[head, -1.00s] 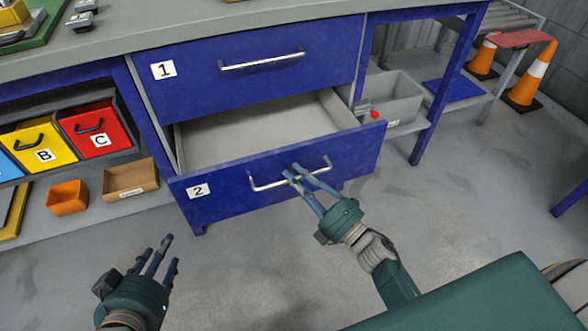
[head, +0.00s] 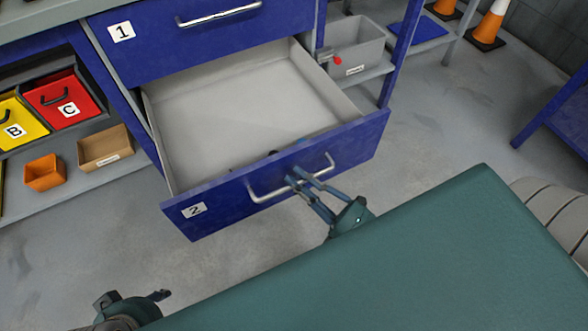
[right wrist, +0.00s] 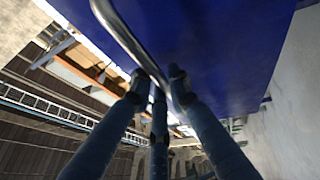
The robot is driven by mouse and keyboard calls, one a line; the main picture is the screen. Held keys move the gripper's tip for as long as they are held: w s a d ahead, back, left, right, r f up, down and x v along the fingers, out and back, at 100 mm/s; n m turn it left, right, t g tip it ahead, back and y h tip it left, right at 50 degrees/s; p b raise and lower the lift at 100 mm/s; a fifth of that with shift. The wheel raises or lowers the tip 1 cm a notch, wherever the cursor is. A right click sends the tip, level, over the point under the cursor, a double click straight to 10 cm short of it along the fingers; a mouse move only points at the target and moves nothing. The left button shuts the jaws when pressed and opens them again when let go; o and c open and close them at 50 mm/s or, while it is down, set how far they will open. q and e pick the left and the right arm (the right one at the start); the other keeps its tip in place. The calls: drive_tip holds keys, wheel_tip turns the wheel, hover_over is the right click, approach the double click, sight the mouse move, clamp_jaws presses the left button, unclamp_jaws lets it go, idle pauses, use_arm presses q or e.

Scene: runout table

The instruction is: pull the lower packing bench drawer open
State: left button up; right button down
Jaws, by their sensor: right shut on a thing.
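The lower drawer (head: 345,152), blue and labelled 2, stands well out from the packing bench in the head view, and its grey inside shows. Some small dark and blue items lie just behind its front panel. Its silver bar handle (head: 262,194) runs along the front. My right gripper (head: 297,180) is shut on that handle near its middle. In the right wrist view its fingers meet the handle (right wrist: 128,38) against the blue front. My left gripper (head: 158,296) is low at the left, away from the drawer; its fingers are partly hidden, so I cannot tell its opening.
The upper drawer (head: 150,62), labelled 1, is shut. Yellow and red bins, an orange bin (head: 44,172) and a cardboard tray (head: 105,148) sit on the left shelf. A grey bin (head: 357,48) stands right. The floor before the drawer is clear.

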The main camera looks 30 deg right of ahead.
drive_tip(key=shift+s+f, duration=0.1)
drive_tip(key=c, duration=1.6)
unclamp_jaws()
drive_tip(key=shift+c, duration=0.2)
drive_tip(key=shift+s+d, duration=0.1)
drive_tip(key=v, duration=1.2)
